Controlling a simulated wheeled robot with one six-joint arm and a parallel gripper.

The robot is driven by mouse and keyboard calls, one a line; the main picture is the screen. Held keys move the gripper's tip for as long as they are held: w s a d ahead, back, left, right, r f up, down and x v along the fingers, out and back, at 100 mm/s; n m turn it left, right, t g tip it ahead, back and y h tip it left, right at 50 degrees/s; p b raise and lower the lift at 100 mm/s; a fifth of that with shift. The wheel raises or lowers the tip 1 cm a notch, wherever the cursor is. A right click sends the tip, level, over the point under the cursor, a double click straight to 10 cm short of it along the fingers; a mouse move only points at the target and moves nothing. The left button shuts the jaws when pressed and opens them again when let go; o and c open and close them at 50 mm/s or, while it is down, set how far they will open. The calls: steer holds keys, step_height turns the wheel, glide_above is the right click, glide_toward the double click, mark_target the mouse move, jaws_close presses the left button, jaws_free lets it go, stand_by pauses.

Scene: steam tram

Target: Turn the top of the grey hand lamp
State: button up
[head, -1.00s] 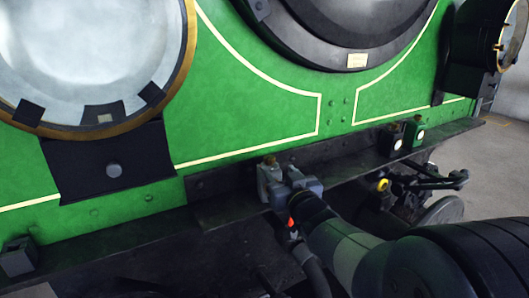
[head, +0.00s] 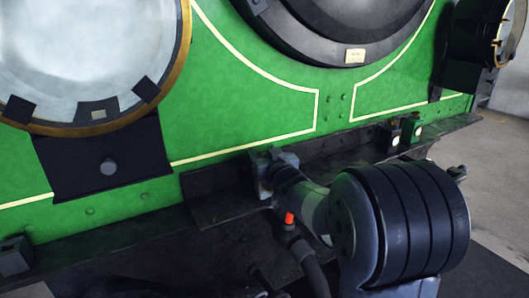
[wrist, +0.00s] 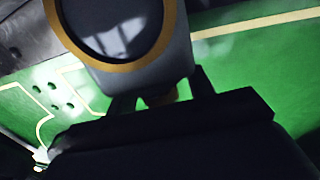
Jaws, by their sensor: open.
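The grey hand lamp (wrist: 178,55) fills the upper middle of the wrist view, upside down there, with its round glass in a brass ring. Its small brownish top (wrist: 160,97) shows between the two dark fingers of my gripper (wrist: 160,88). The fingers stand one on each side of the top and are open; I cannot tell whether either touches it. In the head view my gripper (head: 268,160) is at the lamp's place on the dark ledge, and it and my arm hide most of the lamp.
The dark ledge (head: 215,208) runs along the green tram front (head: 245,100). A black lamp (head: 389,135) and a green lamp (head: 414,129) stand farther right on it. A large round lamp (head: 90,60) is at upper left. A hose with a red part (head: 289,217) hangs below.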

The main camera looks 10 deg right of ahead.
steer(key=c, duration=1)
steer(key=shift+w+f+b, duration=0.1)
steer(key=shift+f+b, duration=0.05)
steer(key=shift+b, duration=0.4)
steer(key=shift+d+h+b, duration=0.1)
steer(key=shift+h+b, duration=0.2)
steer(key=shift+b, duration=0.25)
steer(key=shift+w+d+m+h+b, duration=0.1)
steer(key=shift+m+h+b, duration=0.35)
steer(key=shift+b, duration=0.7)
steer(key=b, duration=0.3)
steer(key=shift+m+h, duration=0.25)
steer(key=shift+h, duration=0.1)
steer(key=shift+b, duration=0.4)
